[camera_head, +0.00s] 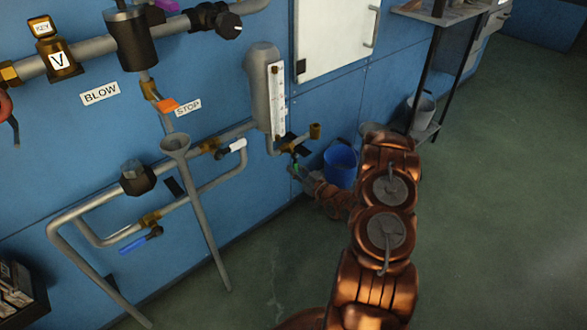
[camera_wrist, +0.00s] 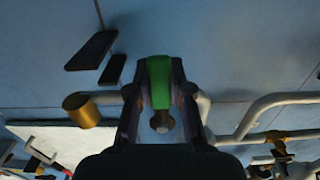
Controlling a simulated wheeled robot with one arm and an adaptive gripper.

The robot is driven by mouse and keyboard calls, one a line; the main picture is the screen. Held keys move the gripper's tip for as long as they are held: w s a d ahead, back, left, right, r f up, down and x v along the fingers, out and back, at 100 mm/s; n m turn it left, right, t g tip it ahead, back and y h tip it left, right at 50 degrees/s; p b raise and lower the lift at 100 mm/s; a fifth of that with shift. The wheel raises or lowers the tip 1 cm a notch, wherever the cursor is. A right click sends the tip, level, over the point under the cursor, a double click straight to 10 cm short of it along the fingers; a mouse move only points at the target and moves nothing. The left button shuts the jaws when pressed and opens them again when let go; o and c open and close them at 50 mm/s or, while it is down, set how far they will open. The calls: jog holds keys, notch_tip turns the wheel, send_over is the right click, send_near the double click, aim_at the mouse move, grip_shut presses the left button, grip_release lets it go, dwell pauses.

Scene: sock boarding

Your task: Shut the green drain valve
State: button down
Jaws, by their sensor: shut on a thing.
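The green drain valve handle (camera_wrist: 159,80) sits between the two fingers of my gripper (camera_wrist: 158,98) in the wrist view. The fingers touch it on both sides, and my gripper is shut on it. A round metal knob shows just below the handle, between the fingers. In the head view a small bit of the green handle (camera_head: 295,167) shows under the pipe below the gauge, at my gripper (camera_head: 301,172). My arm reaches there low along the wall from the right. Whether the valve is open or shut I cannot tell.
A brass pipe end (camera_head: 315,131) is close above my gripper; it also shows in the wrist view (camera_wrist: 82,109). A blue bucket (camera_head: 341,165) stands just behind my arm. A white-handled valve (camera_head: 237,145) and a grey funnel (camera_head: 175,145) are to the left. The floor at right is clear.

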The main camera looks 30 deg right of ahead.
jog(key=shift+a, duration=0.15)
jog(key=c, duration=1)
grip_release()
jog(key=s, duration=0.4)
jog(key=s+d, duration=0.1)
jog(key=s, duration=0.7)
jog(key=shift+d, duration=0.4)
jog(key=shift+w, duration=0.1)
